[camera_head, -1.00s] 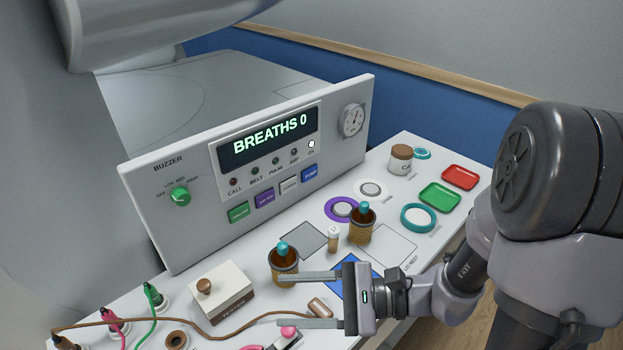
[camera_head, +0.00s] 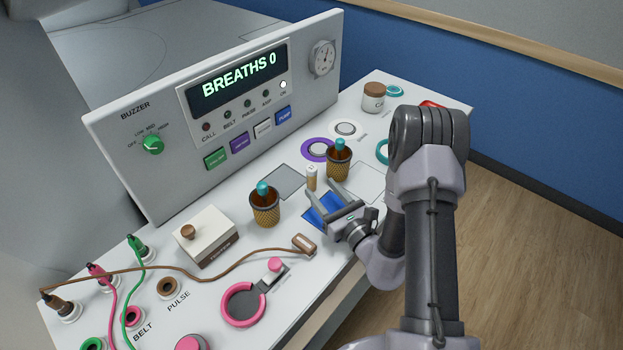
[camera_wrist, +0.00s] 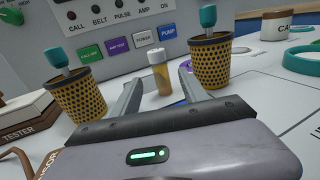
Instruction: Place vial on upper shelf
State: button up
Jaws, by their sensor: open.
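A small amber vial with a pale cap (camera_head: 312,178) stands upright on the white tabletop, between two dotted brown cups. In the wrist view the vial (camera_wrist: 160,76) shows centrally, framed by the two fingers. My gripper (camera_head: 318,198) is open and empty, low over the blue square, with its fingers pointing toward the vial. The fingers (camera_wrist: 161,84) show a gap to each side of the vial; contact is not visible. I cannot identify an upper shelf in these views.
Dotted cups with teal-topped tools stand left (camera_head: 265,208) and right (camera_head: 339,164) of the vial. A console (camera_head: 180,160) rises behind. A white tester box (camera_head: 206,235) and brown cable (camera_head: 190,272) lie at left. A lidded jar (camera_head: 374,98) stands at the back right.

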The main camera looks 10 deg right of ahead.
aim_at(315, 180)
jog(key=b+x, duration=0.1)
jog(key=x, duration=0.5)
jog(key=shift+w+r, duration=0.1)
grip_shut()
